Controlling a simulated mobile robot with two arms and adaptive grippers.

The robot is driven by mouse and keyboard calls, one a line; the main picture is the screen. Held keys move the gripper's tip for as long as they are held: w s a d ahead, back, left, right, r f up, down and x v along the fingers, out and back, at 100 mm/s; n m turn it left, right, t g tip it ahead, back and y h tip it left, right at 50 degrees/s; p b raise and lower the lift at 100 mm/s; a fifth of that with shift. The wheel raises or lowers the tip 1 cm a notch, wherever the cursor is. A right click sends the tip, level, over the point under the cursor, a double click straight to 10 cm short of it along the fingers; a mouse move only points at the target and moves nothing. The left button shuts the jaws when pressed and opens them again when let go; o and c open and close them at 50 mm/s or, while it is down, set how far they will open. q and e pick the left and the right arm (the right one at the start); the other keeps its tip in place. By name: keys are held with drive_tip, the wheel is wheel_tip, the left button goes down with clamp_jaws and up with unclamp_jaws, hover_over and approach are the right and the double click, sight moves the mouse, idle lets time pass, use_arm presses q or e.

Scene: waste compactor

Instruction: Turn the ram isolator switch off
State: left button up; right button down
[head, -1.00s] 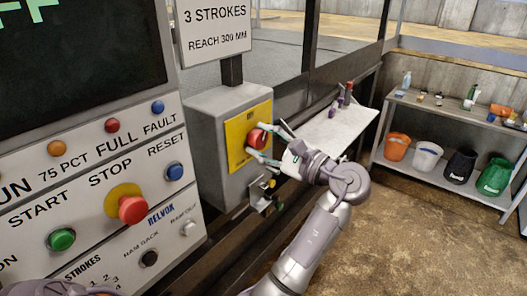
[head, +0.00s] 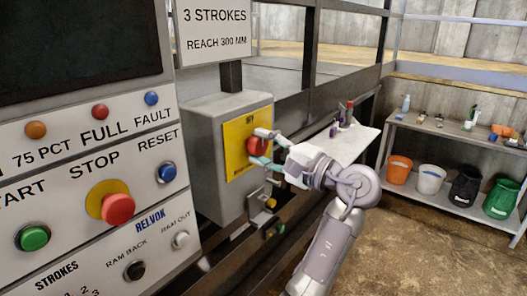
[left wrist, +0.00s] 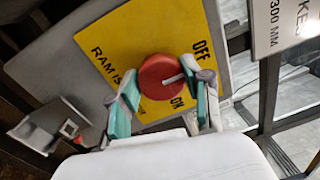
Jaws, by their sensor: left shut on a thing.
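The ram isolator switch is a red round knob (head: 256,148) on a yellow plate (head: 234,138), on the front of a grey box (head: 209,130). My left gripper (head: 265,148) is at the knob, shut on it, with a finger on either side. In the left wrist view the red knob (left wrist: 158,76) sits between the green-padded fingers (left wrist: 164,100). A pale mark on the knob points right, between the printed OFF and ON; its exact setting is hard to tell. My right gripper is not in view.
A control panel with a red stop button (head: 118,208) and a green start button (head: 33,237) stands to the left. A padlock-like fitting (head: 262,202) hangs below the box. A white shelf board (head: 342,143) is behind my wrist. Buckets stand on a rack (head: 447,205) at right.

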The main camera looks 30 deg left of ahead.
use_arm(q)
drive_tip(key=o, duration=1.2)
drive_tip(key=shift+a, duration=0.1)
drive_tip(key=shift+c, duration=0.2)
